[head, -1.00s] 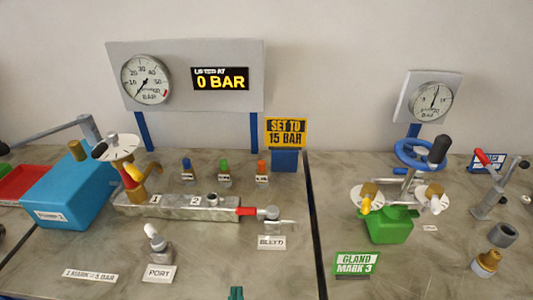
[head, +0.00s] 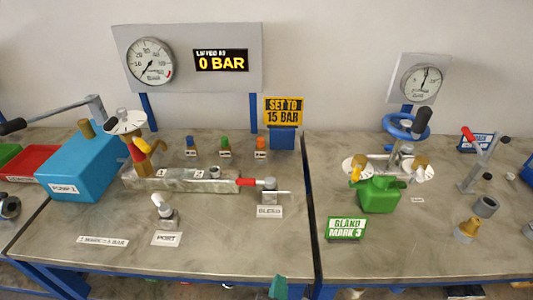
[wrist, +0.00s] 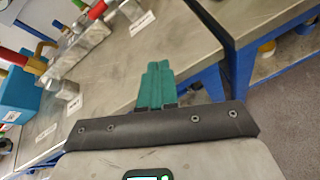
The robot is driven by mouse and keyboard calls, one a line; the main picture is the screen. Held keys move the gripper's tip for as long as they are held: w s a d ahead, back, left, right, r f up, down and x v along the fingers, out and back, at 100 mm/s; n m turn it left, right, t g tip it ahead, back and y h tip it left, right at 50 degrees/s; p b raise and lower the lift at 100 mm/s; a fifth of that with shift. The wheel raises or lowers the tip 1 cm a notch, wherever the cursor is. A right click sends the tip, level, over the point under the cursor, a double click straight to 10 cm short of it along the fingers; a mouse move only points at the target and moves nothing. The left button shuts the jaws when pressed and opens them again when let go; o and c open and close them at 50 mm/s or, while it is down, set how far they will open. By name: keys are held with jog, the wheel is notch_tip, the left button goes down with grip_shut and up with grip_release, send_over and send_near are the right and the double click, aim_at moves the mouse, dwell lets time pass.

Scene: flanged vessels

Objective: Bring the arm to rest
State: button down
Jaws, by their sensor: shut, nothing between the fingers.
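My gripper (wrist: 155,85) shows in the wrist view with its two green fingers together and nothing between them. It is over the front edge of the bench, near the gap between the two benches. In the head view only a green fingertip of my gripper (head: 279,287) shows at the bottom edge, in front of the left bench (head: 230,255). The rest of my arm is out of the head view.
On the left bench stand a blue pump (head: 85,165), a metal manifold (head: 195,185) and a port fitting (head: 166,212). The right bench (head: 400,260) holds a green can (head: 380,195) and a gland sign (head: 346,229). The left bench's front strip is mostly clear.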

jog(key=s+d+f+m+g+h, duration=0.1)
jog(key=s+d+f+m+g, duration=0.2)
jog(key=d+m, duration=0.45)
jog(key=s+d+f+m+g+h, duration=0.1)
jog(key=s+d+f+m+g, duration=0.2)
jog(key=d+m, duration=0.5)
jog(key=s+d+f+m+g+y, duration=0.3)
jog(key=s+d+m+g, duration=0.3)
jog(key=s+m, duration=0.8)
jog(key=d+f+m, duration=0.1)
jog(key=d, duration=0.2)
jog(key=shift+d, duration=0.2)
jog(key=shift+m, duration=0.25)
